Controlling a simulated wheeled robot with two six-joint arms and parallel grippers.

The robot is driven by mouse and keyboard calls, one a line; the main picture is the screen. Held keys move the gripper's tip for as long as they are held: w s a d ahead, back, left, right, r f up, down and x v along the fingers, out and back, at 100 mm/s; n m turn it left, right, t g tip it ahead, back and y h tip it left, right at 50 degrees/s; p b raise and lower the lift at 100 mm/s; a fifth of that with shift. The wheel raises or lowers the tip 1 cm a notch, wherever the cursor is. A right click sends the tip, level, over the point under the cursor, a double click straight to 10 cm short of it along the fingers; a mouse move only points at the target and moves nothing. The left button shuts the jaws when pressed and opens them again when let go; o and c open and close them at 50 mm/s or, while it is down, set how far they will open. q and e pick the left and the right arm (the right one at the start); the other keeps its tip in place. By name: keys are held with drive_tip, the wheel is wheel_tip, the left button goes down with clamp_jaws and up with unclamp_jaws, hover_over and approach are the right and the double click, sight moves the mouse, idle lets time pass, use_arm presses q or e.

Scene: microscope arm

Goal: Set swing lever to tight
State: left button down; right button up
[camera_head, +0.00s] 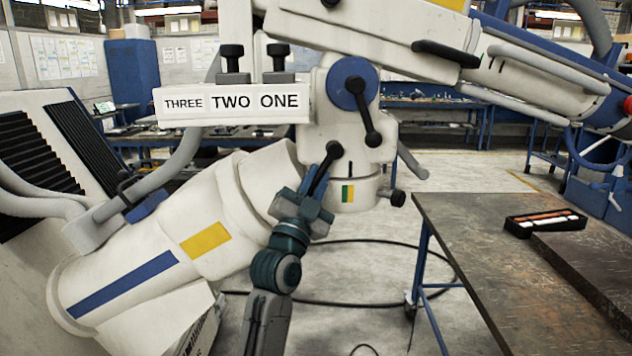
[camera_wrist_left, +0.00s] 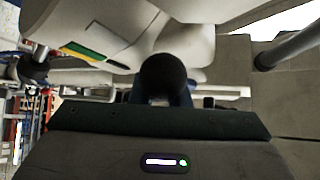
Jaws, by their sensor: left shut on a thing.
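A black lever with a ball knob (camera_head: 334,149) sits at the lower joint of the white microscope arm (camera_head: 348,112). My left gripper (camera_head: 320,178) comes up from below and is shut on this lever. In the left wrist view the round black knob (camera_wrist_left: 163,76) stands between the fingers, which are mostly hidden. A green and yellow label (camera_head: 347,193) is on the collar just right of the gripper, and it also shows in the left wrist view (camera_wrist_left: 83,52). A second black ball lever (camera_head: 362,105) hangs from a blue disc (camera_head: 352,83) above. My right gripper is out of view.
A sign reading THREE TWO ONE (camera_head: 232,103) is left of the joint. A large white column (camera_head: 185,242) fills the left. A dark table (camera_head: 500,260) with a small black tray (camera_head: 545,222) is right. Open floor lies between.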

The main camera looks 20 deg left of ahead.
use_arm(q)
drive_tip(key=shift+w+f, duration=0.1)
drive_tip(key=shift+f, duration=0.2)
drive_tip(key=c, duration=1.4)
unclamp_jaws()
drive_tip(key=shift+w+a, duration=0.1)
drive_tip(key=shift+a, duration=0.1)
drive_tip(key=shift+s+f, duration=0.2)
drive_tip(key=shift+s, duration=0.25)
drive_tip(key=b+v, duration=0.3)
drive_tip(key=v, duration=0.7)
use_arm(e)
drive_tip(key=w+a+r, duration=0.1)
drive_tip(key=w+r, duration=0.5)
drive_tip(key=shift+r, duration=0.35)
use_arm(q)
drive_tip(key=shift+w+a, duration=0.1)
